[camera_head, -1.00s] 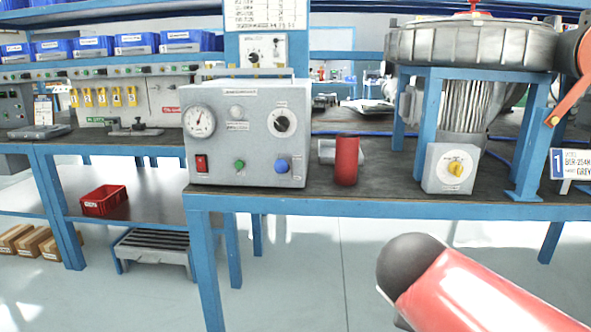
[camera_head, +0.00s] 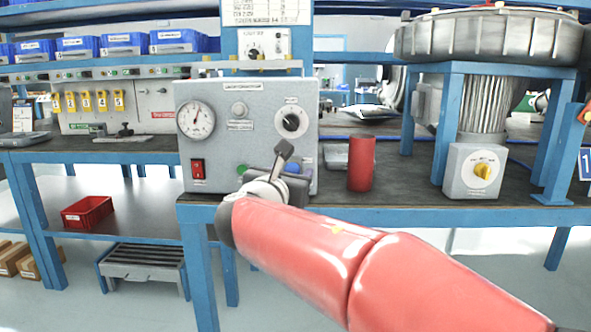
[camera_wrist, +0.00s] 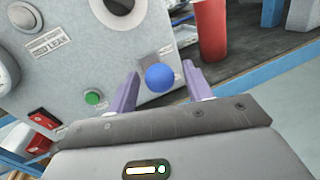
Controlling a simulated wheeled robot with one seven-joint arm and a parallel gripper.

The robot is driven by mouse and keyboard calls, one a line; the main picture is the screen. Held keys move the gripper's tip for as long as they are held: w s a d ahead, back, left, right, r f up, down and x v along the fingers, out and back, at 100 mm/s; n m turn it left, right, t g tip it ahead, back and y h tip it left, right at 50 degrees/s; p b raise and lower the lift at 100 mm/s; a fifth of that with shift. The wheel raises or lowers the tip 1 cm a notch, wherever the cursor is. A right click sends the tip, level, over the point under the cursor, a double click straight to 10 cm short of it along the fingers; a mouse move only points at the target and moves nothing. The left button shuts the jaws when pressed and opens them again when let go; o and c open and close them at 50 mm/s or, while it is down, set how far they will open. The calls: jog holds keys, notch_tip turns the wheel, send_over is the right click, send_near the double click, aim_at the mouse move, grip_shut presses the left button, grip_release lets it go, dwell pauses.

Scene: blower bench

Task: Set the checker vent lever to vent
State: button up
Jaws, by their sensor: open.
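The checker is a grey box (camera_head: 222,98) on the bench, with a gauge, a dial and buttons on its front. A blue ball knob (camera_wrist: 159,77), seemingly the vent lever's end seen head-on, stands out low on its right front. In the head view the knob (camera_head: 292,167) is mostly hidden behind my gripper (camera_head: 283,165). In the wrist view my gripper (camera_wrist: 160,74) is open, one finger on each side of the knob, with a gap visible at both sides. I cannot read the lever's setting.
A green button (camera_wrist: 93,97) and a red switch (camera_head: 198,168) sit left of the knob. A red cylinder (camera_head: 361,163) stands close to the checker's right. A motor stand with a yellow-knobbed box (camera_head: 474,172) is farther right. The bench's blue front edge (camera_head: 400,210) runs below.

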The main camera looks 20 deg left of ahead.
jog(key=shift+w, duration=1.3)
grip_shut()
